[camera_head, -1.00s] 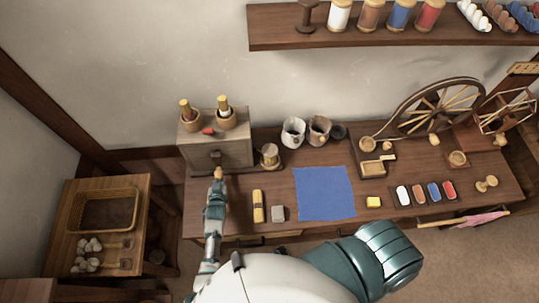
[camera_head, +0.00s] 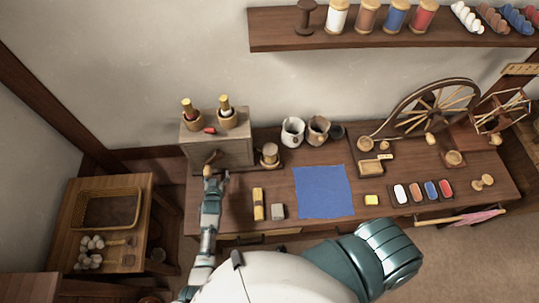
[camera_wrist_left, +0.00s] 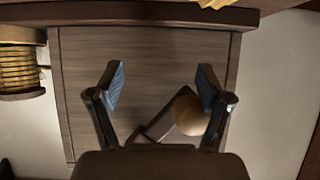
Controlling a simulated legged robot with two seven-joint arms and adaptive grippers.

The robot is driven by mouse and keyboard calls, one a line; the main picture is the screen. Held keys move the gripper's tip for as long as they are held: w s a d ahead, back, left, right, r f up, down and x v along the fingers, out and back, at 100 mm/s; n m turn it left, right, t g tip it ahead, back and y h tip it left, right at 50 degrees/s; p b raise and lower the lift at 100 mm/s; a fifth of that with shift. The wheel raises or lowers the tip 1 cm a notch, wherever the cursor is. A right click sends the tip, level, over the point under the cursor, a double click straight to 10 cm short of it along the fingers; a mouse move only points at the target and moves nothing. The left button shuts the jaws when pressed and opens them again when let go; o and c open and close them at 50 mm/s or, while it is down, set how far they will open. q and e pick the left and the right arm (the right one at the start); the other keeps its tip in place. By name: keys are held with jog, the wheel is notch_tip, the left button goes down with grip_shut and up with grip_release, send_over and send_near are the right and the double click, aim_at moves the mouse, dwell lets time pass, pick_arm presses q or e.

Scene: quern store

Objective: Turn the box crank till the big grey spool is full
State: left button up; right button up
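The grey wooden box (camera_head: 232,152) stands at the left end of the table. Its crank is on the front face; in the left wrist view the crank's round wooden knob (camera_wrist_left: 189,114) sits on a dark arm in front of the box face (camera_wrist_left: 150,70). My left gripper (camera_head: 217,175) is at the box front, and its fingers (camera_wrist_left: 160,88) are apart. The knob lies between them, closer to the right finger; I cannot tell whether it touches. A spool (camera_head: 269,156) stands right of the box and shows yellow-brown winding in the wrist view (camera_wrist_left: 20,68). My right gripper is out of view.
Two bobbins in wooden cups (camera_head: 227,117) and a small red piece (camera_head: 210,131) are on the box. Mugs (camera_head: 292,131) and a spinning wheel (camera_head: 432,108) stand farther right.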

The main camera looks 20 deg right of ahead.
pick_arm(q)
jog(key=shift+w+d+r, duration=0.2)
jog(key=shift+w+r, duration=0.1)
jog(key=shift+r, duration=0.3)
jog(key=f+p+v, duration=0.1)
jog(key=p+v, duration=0.5)
jog(key=shift+s+a+p, duration=0.3)
jog(key=shift+s+p, duration=0.1)
jog(key=shift+s, duration=0.3)
